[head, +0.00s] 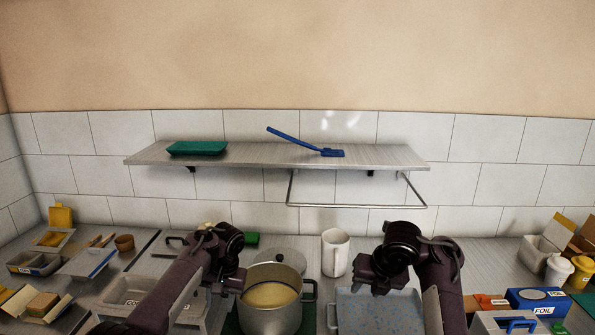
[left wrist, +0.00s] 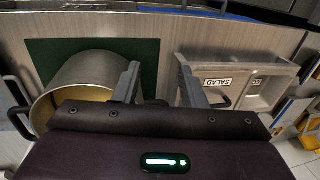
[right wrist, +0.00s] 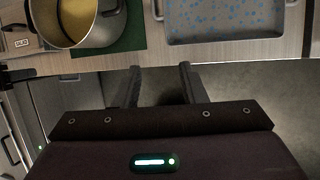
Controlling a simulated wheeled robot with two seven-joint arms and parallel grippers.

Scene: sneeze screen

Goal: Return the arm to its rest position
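My left arm reaches in from the left in the head view, its wrist beside the pot. In the left wrist view my left gripper (left wrist: 158,88) is open, its two fingers apart with nothing between them, over the counter between the pot (left wrist: 92,78) and the light bin labelled SALAD (left wrist: 228,62). My right arm stands at the right in the head view, over the blue-speckled tray. In the right wrist view my right gripper (right wrist: 160,85) is open and empty, in front of the counter edge with grey floor behind it.
The pot (head: 270,318) holds yellowish contents and stands on a green mat. A white mug (head: 335,253) and the speckled tray (head: 380,312) are right of it. A wall shelf (head: 240,155) carries a green tray (head: 197,148) and a blue spatula (head: 300,141), with a rail below.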

